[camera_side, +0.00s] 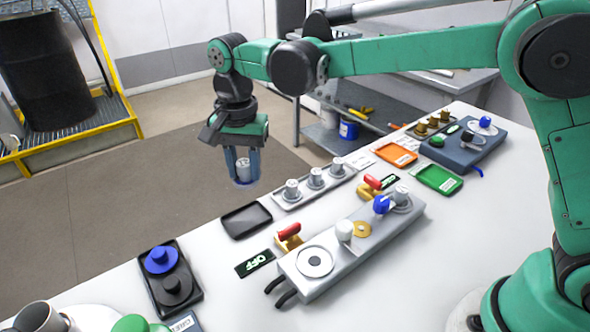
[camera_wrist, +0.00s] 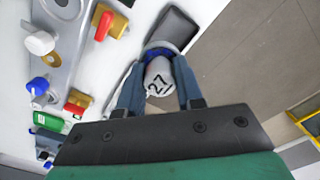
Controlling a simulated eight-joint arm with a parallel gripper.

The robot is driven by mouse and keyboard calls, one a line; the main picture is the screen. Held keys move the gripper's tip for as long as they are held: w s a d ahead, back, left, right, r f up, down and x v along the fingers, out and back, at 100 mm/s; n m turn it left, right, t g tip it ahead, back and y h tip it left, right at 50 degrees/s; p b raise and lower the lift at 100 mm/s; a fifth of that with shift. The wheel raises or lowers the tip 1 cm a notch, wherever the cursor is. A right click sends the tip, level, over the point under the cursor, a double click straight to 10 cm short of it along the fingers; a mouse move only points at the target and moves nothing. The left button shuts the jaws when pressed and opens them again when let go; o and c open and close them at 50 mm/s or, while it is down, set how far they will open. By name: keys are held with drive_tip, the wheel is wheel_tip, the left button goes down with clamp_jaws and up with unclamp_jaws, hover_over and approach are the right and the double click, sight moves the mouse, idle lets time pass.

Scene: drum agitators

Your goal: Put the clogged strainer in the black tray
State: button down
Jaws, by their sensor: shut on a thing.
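My gripper (camera_side: 243,172) is shut on a grey cylindrical piece (camera_side: 243,168), which looks like a strainer. In the wrist view the piece (camera_wrist: 158,77) shows a "27" on its end, between the blue fingers (camera_wrist: 154,95). It hangs upright in the air; a bluish rim shows at its lower end. The empty black tray (camera_side: 247,220) lies on the table, below and slightly right of the gripper in the side view. In the wrist view the tray (camera_wrist: 176,27) lies just beyond the held piece. Whether the piece is clogged I cannot tell.
A rack (camera_side: 328,186) with three similar grey pieces stands right of the tray. A grey unit (camera_side: 340,262) with red-handled valves and knobs is in front. A black holder (camera_side: 160,295) with blue and black discs is at left. Orange (camera_side: 396,155) and green (camera_side: 438,179) trays lie farther right.

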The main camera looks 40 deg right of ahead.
approach(247, 220)
drive_tip(key=shift+f, duration=2.9)
drive_tip(key=shift+f, duration=0.45)
drive_tip(key=shift+c, duration=2.4)
unclamp_jaws()
drive_tip(key=o, duration=0.3)
drive_tip(key=shift+r, duration=0.15)
